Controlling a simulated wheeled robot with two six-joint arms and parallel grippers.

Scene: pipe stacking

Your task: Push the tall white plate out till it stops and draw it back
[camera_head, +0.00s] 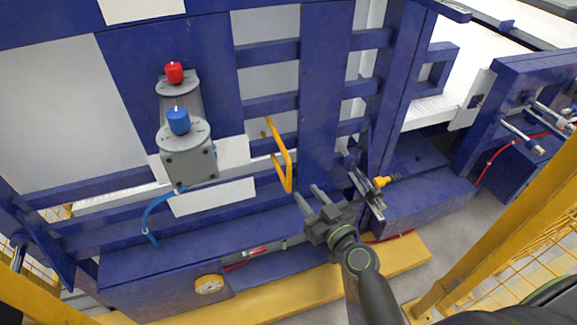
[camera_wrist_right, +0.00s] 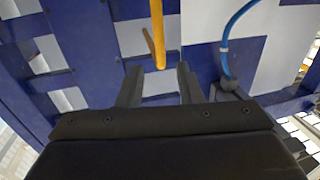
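White and pale plates show behind the blue frame; a tall one (camera_head: 62,110) fills the left side and a narrower one (camera_head: 265,25) stands near the middle. I cannot tell which one the task means. A yellow bar handle (camera_head: 288,168) sticks out in front of the frame. My right gripper (camera_head: 309,193) is open and empty just below and right of the handle's lower end. In the right wrist view, the yellow handle (camera_wrist_right: 158,38) shows ahead, between the lines of the two spread fingers (camera_wrist_right: 159,80), with no visible contact. My left gripper is out of view.
A grey box (camera_head: 189,163) with a blue button (camera_head: 178,121) and a red button (camera_head: 174,72) is on the frame's left. A blue hose (camera_head: 151,215) hangs below it. A yellow-tipped metal fitting (camera_head: 381,182) lies close right of my right gripper. A yellow fence (camera_head: 520,230) stands at right.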

